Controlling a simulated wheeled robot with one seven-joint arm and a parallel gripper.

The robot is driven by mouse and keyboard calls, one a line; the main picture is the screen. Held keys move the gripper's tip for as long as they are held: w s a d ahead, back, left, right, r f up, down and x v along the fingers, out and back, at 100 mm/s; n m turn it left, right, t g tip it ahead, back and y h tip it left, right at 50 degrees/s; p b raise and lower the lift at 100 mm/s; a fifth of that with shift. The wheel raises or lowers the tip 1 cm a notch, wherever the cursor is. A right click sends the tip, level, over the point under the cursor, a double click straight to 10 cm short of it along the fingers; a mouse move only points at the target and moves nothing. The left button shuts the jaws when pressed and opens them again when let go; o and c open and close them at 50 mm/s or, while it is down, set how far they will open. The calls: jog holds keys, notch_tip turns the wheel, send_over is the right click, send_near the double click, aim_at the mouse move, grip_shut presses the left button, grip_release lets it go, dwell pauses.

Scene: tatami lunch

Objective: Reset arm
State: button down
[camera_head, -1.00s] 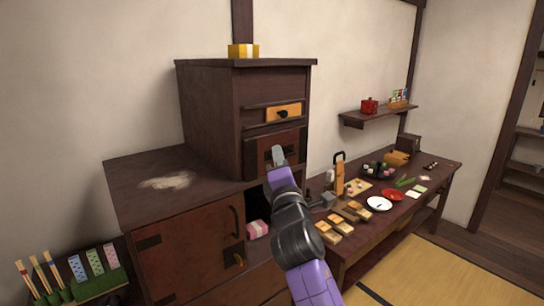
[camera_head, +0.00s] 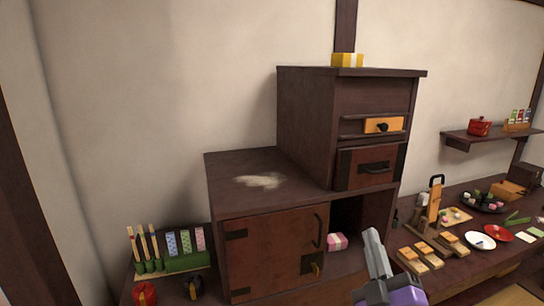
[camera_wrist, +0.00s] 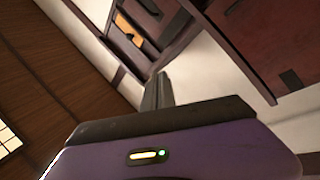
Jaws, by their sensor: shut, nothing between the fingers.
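My gripper (camera_head: 376,252) is at the bottom of the head view, in front of the right side of a dark wooden cabinet (camera_head: 225,185). It points upward, its fingers are together, and nothing is held. In the wrist view my gripper (camera_wrist: 158,90) is also shut, with its fingers pointing toward the cabinet fronts. It appears apart from the cabinet. Most of my arm is outside the head view.
The cabinet's open compartment (camera_head: 347,215) holds a pink-and-white bundle (camera_head: 337,242). A low table at right (camera_head: 455,272) carries wooden blocks, plates and food pieces. A wall shelf (camera_head: 480,137) holds a red pot (camera_head: 479,126). A green rack (camera_head: 183,262) stands at left.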

jog(key=s+f+m+g, duration=0.2)
jog(key=s+f, duration=0.4)
jog(key=s, duration=0.8)
jog(key=s+f+m+g, duration=0.3)
jog(key=s+f, duration=0.3)
jog(key=s, duration=0.8)
jog(key=s+f+m+g, duration=0.2)
jog(key=s+f+m, duration=0.2)
jog(key=s, duration=1.1)
jog(key=shift+d+f+m+g, duration=0.25)
jog(key=shift+f+m+g, duration=0.05)
jog(key=shift+f, duration=0.6)
